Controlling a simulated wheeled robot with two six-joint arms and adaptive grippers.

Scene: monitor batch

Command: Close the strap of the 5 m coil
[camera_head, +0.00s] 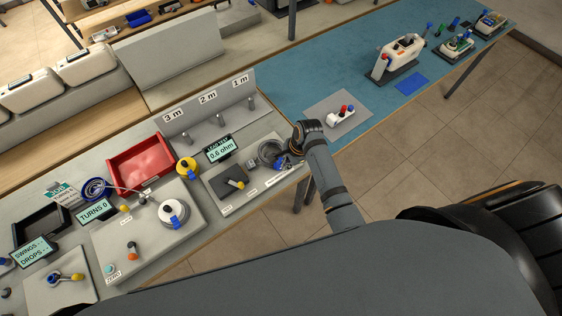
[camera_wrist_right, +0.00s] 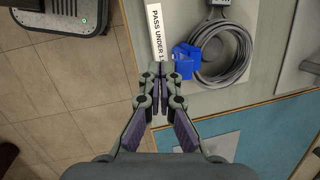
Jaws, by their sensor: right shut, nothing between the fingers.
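A grey cable coil (camera_head: 268,150) lies at the right end of the lead test plate. In the right wrist view the coil (camera_wrist_right: 246,50) shows large, with a blue strap piece (camera_wrist_right: 186,60) at its left edge. I cannot tell whether the strap is open or closed. No 5 m marking is readable on the coil. My right gripper (camera_wrist_right: 160,73) is shut and empty, its fingertips just beside the blue strap piece. In the head view my right gripper (camera_head: 292,153) is at the coil's right side. My left gripper is not in view.
A display reading 0.6 ohm (camera_head: 220,148) stands behind the plate. A back panel (camera_head: 226,117) has pegs labelled 3 m, 2 m and 1 m. A red tray (camera_head: 147,162) and a white reel (camera_head: 173,213) are to the left. The blue mat (camera_head: 300,88) has free room.

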